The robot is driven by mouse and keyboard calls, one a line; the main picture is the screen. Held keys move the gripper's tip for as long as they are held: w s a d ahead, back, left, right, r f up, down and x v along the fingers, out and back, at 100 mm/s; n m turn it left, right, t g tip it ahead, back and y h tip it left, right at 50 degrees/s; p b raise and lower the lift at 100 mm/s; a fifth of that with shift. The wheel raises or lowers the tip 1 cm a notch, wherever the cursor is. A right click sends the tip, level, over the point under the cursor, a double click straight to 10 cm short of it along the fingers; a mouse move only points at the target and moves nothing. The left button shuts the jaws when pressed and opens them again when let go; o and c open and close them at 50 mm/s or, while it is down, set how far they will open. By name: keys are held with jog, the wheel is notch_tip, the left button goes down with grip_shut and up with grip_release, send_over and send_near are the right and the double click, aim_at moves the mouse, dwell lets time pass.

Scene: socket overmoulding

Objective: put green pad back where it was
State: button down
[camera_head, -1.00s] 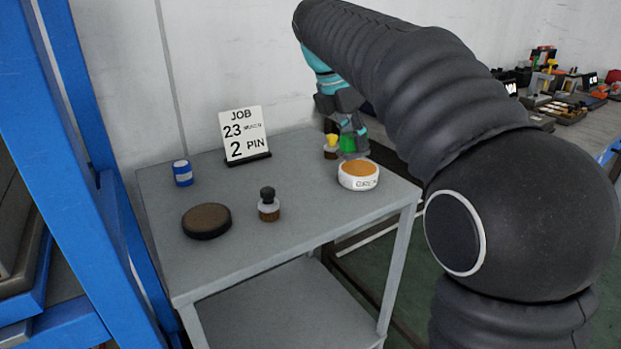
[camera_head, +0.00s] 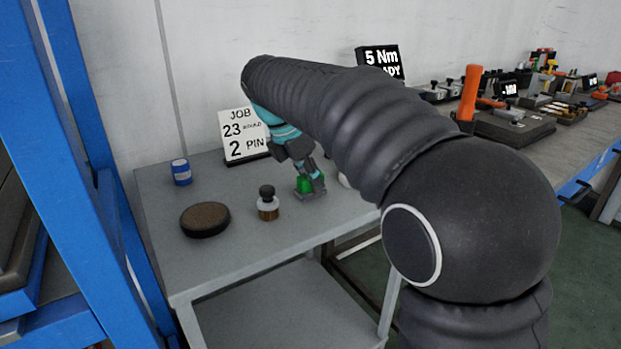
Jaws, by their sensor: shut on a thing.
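The green pad (camera_head: 304,185) is between the fingers of my gripper (camera_head: 309,188), which is shut on it. Only part of the pad shows. My gripper points down over the grey table (camera_head: 240,250), to the right of a small black-topped bottle (camera_head: 268,204) and apart from it. I cannot tell whether the pad touches the table top.
A dark round pad with a brown top (camera_head: 205,219) and a blue jar (camera_head: 181,172) are on the left. A job sign (camera_head: 244,135) stands at the back. A white tub (camera_head: 344,181) is mostly hidden by my arm. The table's front is clear.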

jog(key=c, duration=0.9)
grip_release()
jog(key=shift+f, duration=0.1)
jog(key=shift+c, duration=0.2)
jog(key=p+v, duration=0.1)
jog(key=v, duration=1.1)
jog(key=shift+p, duration=0.3)
jog(key=shift+d, duration=0.15)
jog(key=s+d+f+m+y, duration=0.2)
jog(key=s+d+f+m, duration=0.2)
jog(key=s+d+m, duration=0.85)
jog(key=s+d+f+m+t+y, duration=0.1)
jog(key=s+d+f+m, duration=0.3)
jog(key=s+f+m, duration=0.2)
jog(key=s+d+f+m+t, duration=0.2)
jog(key=s+d+f+m, duration=0.2)
jog(key=f, duration=0.5)
jog(key=s+m, duration=0.2)
jog(key=shift+s+y, duration=0.35)
jog(key=shift+y, duration=0.05)
